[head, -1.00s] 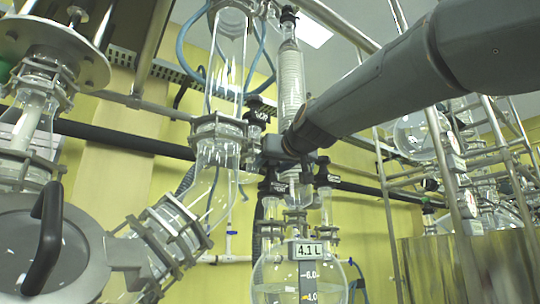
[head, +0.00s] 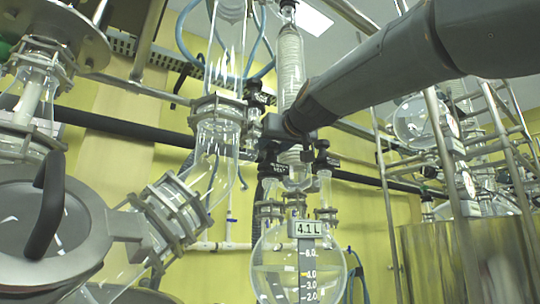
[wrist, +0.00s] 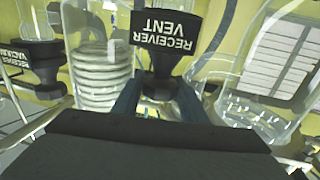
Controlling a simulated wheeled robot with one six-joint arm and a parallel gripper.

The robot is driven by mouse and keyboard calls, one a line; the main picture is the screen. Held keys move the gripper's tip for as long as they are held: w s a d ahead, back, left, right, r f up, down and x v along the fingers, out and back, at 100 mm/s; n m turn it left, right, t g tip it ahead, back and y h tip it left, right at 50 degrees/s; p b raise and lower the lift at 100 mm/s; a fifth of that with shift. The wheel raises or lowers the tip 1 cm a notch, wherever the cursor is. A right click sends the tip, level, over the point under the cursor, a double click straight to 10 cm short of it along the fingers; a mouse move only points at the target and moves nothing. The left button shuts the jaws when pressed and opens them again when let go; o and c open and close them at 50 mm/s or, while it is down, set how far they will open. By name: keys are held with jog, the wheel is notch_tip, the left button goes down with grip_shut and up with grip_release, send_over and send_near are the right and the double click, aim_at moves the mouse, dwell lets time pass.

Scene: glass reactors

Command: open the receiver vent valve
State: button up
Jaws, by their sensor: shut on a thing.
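The receiver vent valve's black handle (wrist: 162,38) fills the top middle of the wrist view, its white "RECEIVER VENT" lettering upside down. My gripper (wrist: 157,105) has one dark finger on each side of the handle's narrow lower part and is shut on it. In the head view my gripper (head: 276,128) is in front of the glassware above the round receiver flask (head: 270,262), which carries a "4.1 L" sign. The gripper and arm hide much of the valve there. The handle's turn angle is hard to judge.
A black "RECEIVER VACUUM" handle (wrist: 32,50) is close by on the left of the wrist view. A coiled glass condenser (head: 290,70) rises behind my arm. A glass elbow (head: 213,160) stands left of the gripper. Steel rails and a metal vessel (head: 465,255) are on the right.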

jog(key=shift+n+y+b, duration=0.4)
jog(key=shift+y+b, duration=0.1)
jog(key=shift+b, duration=2)
jog(key=n+g+y+b, duration=0.1)
jog(key=b, duration=0.2)
jog(key=shift+w+d+y, duration=0.1)
jog(key=shift+y, duration=0.3)
jog(key=shift+f+n+g+y+b, duration=0.1)
jog(key=shift+n+g+y+b, duration=0.5)
jog(key=shift+b, duration=0.05)
jog(key=n+g+y, duration=0.2)
jog(key=shift+g+y, duration=0.3)
jog(key=shift+y, duration=0.1)
jog(key=shift+r+n+g+y+p, duration=0.3)
jog(key=shift+n+g+y+p, duration=0.15)
jog(key=shift+n+g+y, duration=0.55)
jog(key=shift+n+g+p, duration=0.3)
jog(key=shift+n+g, duration=0.3)
jog(key=shift+g, duration=0.2)
jog(key=shift+f, duration=0.1)
jog(key=o, duration=0.9)
jog(key=shift+c, duration=0.2)
